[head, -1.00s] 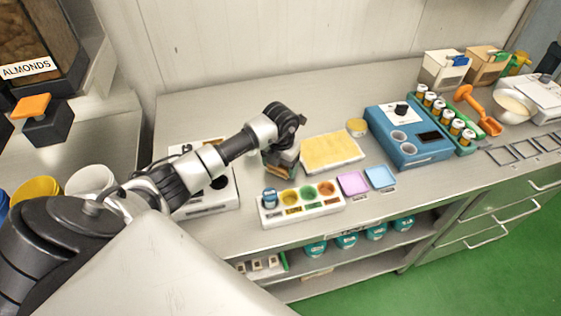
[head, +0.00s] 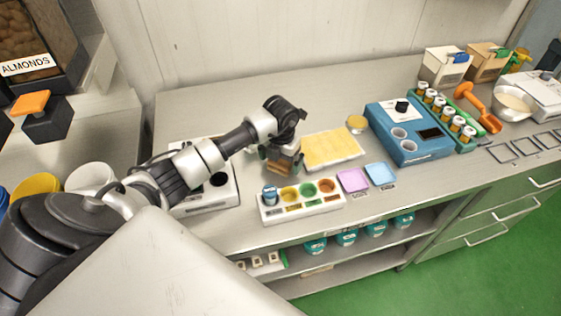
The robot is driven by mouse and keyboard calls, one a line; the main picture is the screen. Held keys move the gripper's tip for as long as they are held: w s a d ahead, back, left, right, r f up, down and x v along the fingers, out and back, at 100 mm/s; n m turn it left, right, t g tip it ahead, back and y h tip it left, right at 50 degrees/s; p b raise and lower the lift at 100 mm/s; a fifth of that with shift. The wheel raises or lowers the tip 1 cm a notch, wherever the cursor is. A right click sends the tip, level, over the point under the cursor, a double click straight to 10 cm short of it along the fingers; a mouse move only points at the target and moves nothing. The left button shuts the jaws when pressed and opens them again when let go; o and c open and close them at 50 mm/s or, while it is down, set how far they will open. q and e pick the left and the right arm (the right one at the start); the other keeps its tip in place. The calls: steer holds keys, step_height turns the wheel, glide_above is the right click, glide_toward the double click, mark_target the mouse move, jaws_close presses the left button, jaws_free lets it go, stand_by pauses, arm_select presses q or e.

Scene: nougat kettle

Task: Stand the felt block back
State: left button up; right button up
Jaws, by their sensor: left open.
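My left gripper (head: 281,164) points down at the counter, just behind the white tray with coloured wells. Its fingers are apart. A small brownish block (head: 281,167), which looks like the felt block, stands on the counter between or just behind the fingers. The gripper hides much of it, so I cannot tell whether the fingers touch it. My right gripper is out of view.
The white well tray (head: 300,208) holds a small blue-topped jar (head: 269,194) at its left end. A yellow slab (head: 331,149) lies to the right of the gripper. A white device (head: 212,200) stands to the left, partly under my arm. A blue machine (head: 405,134) stands further right.

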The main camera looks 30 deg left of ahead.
mark_target(281, 160)
arm_select(q)
step_height(281, 160, up, 11)
steer(key=b, duration=0.2)
stand_by(0.6)
